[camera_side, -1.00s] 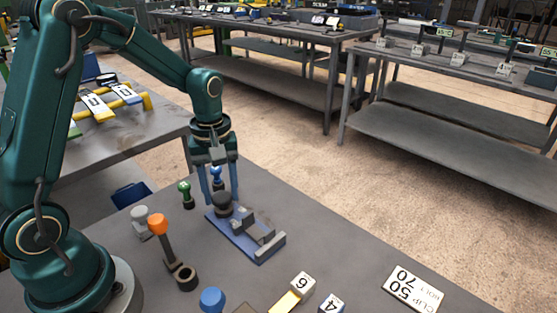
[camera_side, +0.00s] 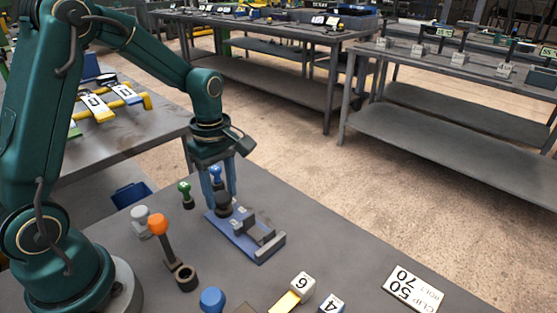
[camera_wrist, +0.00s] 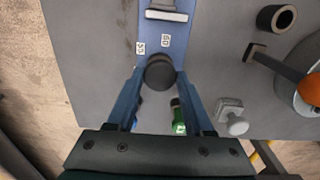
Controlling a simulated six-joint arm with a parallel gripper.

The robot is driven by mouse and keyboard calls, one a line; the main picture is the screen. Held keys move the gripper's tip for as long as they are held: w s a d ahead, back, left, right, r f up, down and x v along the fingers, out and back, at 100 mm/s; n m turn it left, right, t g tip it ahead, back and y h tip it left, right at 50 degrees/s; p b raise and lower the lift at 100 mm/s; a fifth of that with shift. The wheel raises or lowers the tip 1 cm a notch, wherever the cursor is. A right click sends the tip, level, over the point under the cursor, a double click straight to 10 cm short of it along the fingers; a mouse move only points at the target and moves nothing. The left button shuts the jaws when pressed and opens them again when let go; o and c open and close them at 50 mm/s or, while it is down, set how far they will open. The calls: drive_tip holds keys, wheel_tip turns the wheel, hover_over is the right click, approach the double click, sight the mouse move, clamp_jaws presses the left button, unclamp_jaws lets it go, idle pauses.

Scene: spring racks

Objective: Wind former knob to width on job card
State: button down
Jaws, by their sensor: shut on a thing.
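The blue former (camera_side: 244,242) lies on the near bench, with a dark stop block (camera_side: 256,231) on it and a round dark knob (camera_side: 222,202) at its far end. My gripper (camera_side: 222,190) is shut on the knob from above. In the wrist view the fingers are on both sides of the knob (camera_wrist: 160,72). The job card (camera_side: 413,288) lies at the front right and reads CLIP 50 and BOLT 70.
A green-topped peg (camera_side: 184,190) and a blue-topped peg (camera_side: 216,174) stand close to the knob. An orange-topped lever (camera_side: 160,232), a dark ring (camera_side: 186,277) and a grey knob (camera_side: 141,214) are to the left. Blocks marked 6 (camera_side: 302,284) and 4 (camera_side: 331,303) are in front.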

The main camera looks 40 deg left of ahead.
sight(222, 196)
idle(0.3)
drive_tip(key=shift+c, duration=1.4)
unclamp_jaws()
drive_tip(key=shift+r, duration=0.15)
drive_tip(key=shift+r, duration=2.45)
